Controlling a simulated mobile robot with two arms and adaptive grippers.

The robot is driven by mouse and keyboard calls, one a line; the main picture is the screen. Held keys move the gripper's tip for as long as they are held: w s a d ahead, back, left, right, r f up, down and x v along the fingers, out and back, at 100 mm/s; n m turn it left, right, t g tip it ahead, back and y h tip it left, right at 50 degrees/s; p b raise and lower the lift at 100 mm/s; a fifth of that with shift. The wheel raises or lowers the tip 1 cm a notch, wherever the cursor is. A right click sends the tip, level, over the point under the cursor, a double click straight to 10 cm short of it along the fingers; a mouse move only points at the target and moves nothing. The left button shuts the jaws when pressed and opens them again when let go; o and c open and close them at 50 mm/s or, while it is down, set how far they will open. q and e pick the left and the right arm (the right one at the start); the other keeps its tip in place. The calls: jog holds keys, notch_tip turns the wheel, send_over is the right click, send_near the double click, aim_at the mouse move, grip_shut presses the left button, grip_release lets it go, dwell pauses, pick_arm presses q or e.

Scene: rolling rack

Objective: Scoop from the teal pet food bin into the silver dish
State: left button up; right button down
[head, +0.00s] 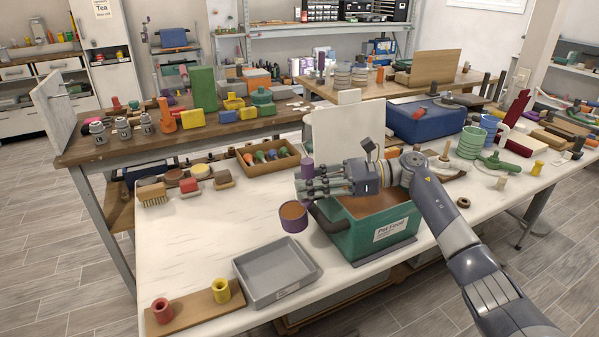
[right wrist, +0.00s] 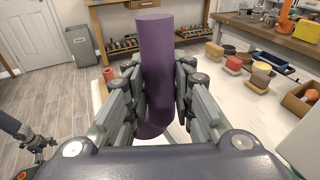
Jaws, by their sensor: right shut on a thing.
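The teal pet food bin (head: 348,238), labelled "Pet Food", stands on the white table with brown food in it. The silver dish (head: 268,291), a shallow grey rectangular tray, lies to its left and looks empty. My right gripper (head: 314,181) is above the bin's left side, shut on the purple handle of a scoop. The scoop's cup (head: 290,225) hangs between bin and dish, brown inside at its top. In the right wrist view the purple scoop (right wrist: 157,60) stands between the fingers. Part of my left arm and gripper (right wrist: 40,145) shows at the left edge, too small to read.
A wooden board (head: 190,309) with a red and a yellow cup lies left of the dish. A white upright panel (head: 340,130) stands behind the bin. Brushes and a wooden box (head: 268,157) of colourful items lie behind.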

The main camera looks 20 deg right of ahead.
aim_at(301, 211)
jog(key=shift+w+f, duration=0.1)
jog(key=shift+w, duration=0.1)
jog(key=shift+s+a+f, duration=0.1)
jog(key=shift+s, duration=0.05)
jog(key=f, duration=0.1)
jog(key=f+h+p, duration=0.1)
jog(key=s+a+f+n+h, duration=0.1)
jog(key=shift+a+f+g+p, duration=0.1)
jog(key=shift+f+g+p, duration=0.05)
jog(key=shift+g+p, duration=0.2)
jog(key=f+p, duration=0.1)
jog(key=a+f+h+p, duration=0.1)
jog(key=shift+a+f+n+p, duration=0.1)
jog(key=shift+f+n+p, duration=0.2)
jog(key=shift+n, duration=0.1)
jog(key=shift+f+b, duration=0.1)
jog(key=shift+b, duration=0.25)
pick_arm(q)
jog(key=s+r, duration=0.2)
jog(key=r, duration=0.1)
jog(key=shift+a+r, duration=0.1)
jog(key=shift+r, duration=0.1)
jog(key=shift+f, duration=0.15)
pick_arm(e)
jog(key=shift+f, duration=0.1)
